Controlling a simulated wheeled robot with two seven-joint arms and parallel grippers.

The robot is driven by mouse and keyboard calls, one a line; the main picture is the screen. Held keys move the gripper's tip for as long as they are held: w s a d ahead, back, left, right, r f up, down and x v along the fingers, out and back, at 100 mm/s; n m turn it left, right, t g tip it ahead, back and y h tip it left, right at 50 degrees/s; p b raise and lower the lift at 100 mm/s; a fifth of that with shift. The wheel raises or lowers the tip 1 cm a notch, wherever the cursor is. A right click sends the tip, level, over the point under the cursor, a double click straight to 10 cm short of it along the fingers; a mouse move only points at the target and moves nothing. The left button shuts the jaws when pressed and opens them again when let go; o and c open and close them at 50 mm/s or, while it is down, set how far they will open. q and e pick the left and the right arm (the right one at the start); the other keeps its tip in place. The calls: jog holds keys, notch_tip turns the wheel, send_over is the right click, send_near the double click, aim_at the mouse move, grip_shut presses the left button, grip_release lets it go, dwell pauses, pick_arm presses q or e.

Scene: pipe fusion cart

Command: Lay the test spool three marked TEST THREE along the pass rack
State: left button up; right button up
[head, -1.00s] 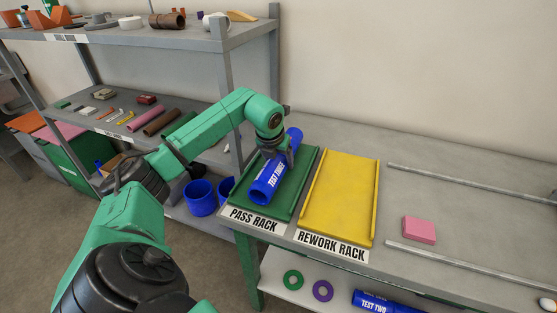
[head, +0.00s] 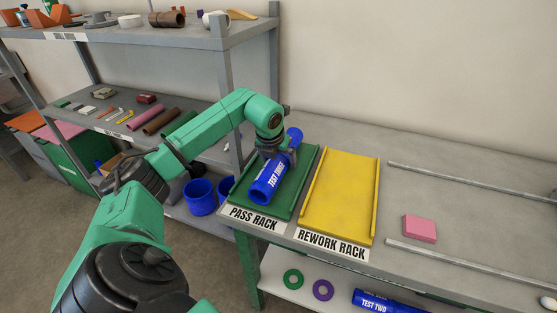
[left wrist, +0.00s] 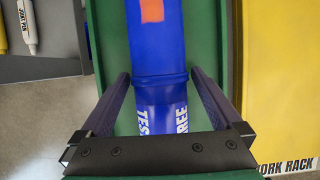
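The blue test spool three (head: 268,186), marked TEST THREE, lies lengthwise on the green pass rack (head: 298,187), roughly along its side rails. In the left wrist view the spool (left wrist: 158,55) runs up the middle of the green rack (left wrist: 110,45), with an orange patch on it. My left gripper (head: 280,158) is over the spool's middle. Its fingers (left wrist: 160,80) stand on either side of the spool, spread, with narrow strips of green showing between. My right gripper is not in view.
The yellow rework rack (head: 340,197) is empty beside the pass rack. A pink block (head: 419,229) and two metal rails lie to the right. The blue TEST TWO spool (head: 385,302) and two rings are on the shelf below. Shelves with pipes stand at the left.

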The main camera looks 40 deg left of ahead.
pick_arm(q)
jog(key=v, duration=1.4)
jog(key=shift+s+r+b, duration=0.2)
jog(key=shift+b, duration=0.2)
jog(key=shift+d, duration=0.1)
